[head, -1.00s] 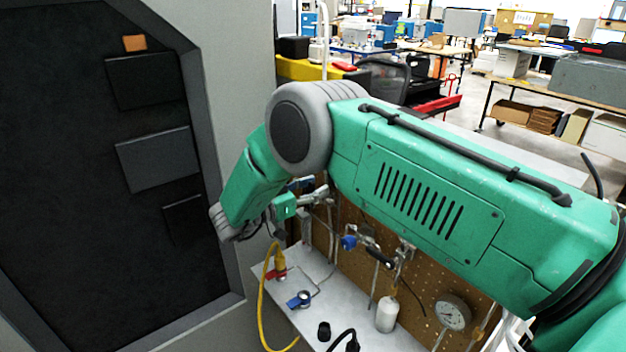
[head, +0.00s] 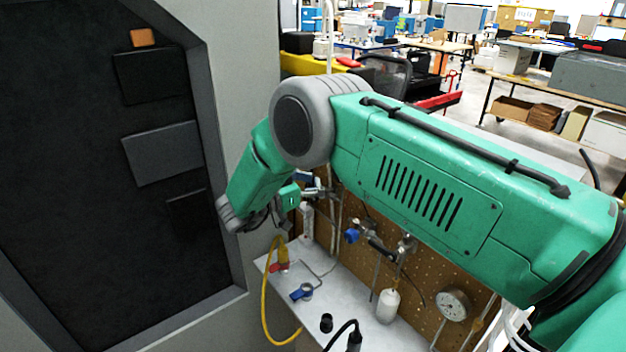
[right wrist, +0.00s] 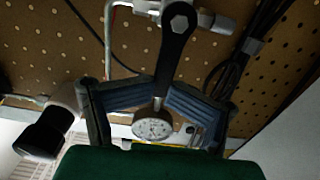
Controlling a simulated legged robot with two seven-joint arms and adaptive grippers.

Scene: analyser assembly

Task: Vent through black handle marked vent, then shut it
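The black handle (right wrist: 178,42) fills the upper middle of the right wrist view, bolted at its top end to a silver valve fitting (right wrist: 210,20) in front of the pegboard. Its lower end lies between the fingertips of my right gripper (right wrist: 161,86), whose angled fingers come together around it. In the head view my right arm comes in from the right and bends down to the pegboard; the fingertips cannot be made out there. No vent marking is readable. My left gripper is not in view.
A pegboard (head: 405,269) carries pipes, a blue-handled valve (head: 352,236), a white bottle (head: 387,306) and a round gauge (head: 453,304). A yellow hose (head: 265,300) loops by the white shelf (head: 340,300). A dark-panelled cabinet (head: 80,200) stands close on the left.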

